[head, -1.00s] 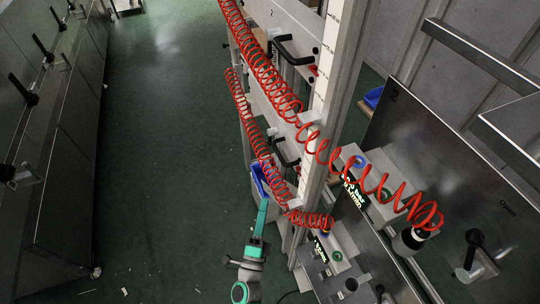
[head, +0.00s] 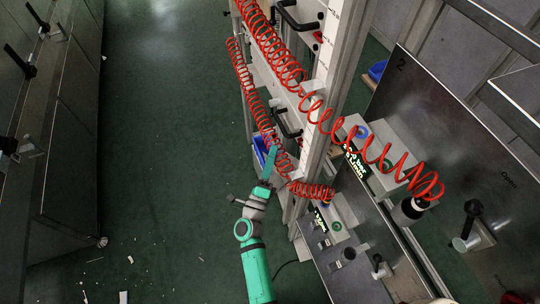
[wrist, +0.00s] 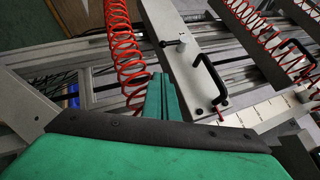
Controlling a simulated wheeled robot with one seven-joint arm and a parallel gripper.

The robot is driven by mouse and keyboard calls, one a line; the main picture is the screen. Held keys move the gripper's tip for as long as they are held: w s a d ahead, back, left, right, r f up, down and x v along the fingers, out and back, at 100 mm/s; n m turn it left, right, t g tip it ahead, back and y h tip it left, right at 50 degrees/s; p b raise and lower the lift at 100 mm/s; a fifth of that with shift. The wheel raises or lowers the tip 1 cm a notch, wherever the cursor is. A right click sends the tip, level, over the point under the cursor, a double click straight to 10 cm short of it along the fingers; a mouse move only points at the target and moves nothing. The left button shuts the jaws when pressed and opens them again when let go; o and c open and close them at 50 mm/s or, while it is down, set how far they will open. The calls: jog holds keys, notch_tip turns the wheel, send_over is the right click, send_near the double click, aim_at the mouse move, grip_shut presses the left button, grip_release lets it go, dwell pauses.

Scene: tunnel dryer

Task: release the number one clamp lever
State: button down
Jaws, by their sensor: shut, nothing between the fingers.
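My gripper (head: 270,160) is shut and empty in the head view, beside the white frame and the lower red coil hose. In the wrist view its green fingers (wrist: 162,97) are together, left of a grey beam. That beam carries a small black lever with a pale round hub (wrist: 182,43) and a black bar handle (wrist: 210,78); the fingers appear apart from both. In the head view, a black lever (head: 473,218) stands on the dark panel marked 2, near the word "Open". A smaller black lever (head: 379,263) is on the lower panel.
Red coil hoses (head: 393,170) hang across the frame and right panels. Black bar handles (head: 297,20) stick out from the frame. A blue bin (head: 260,150) is behind my gripper. Dark cabinets with black levers (head: 38,17) line the left. The green floor (head: 165,150) between is mostly clear.

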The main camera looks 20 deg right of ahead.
jog(key=w+d+r, duration=0.3)
jog(key=w, duration=0.5)
jog(key=shift+w+r, duration=0.25)
jog(key=shift+r, duration=0.05)
jog(key=shift+w+f, duration=0.1)
jog(key=shift+w, duration=0.1)
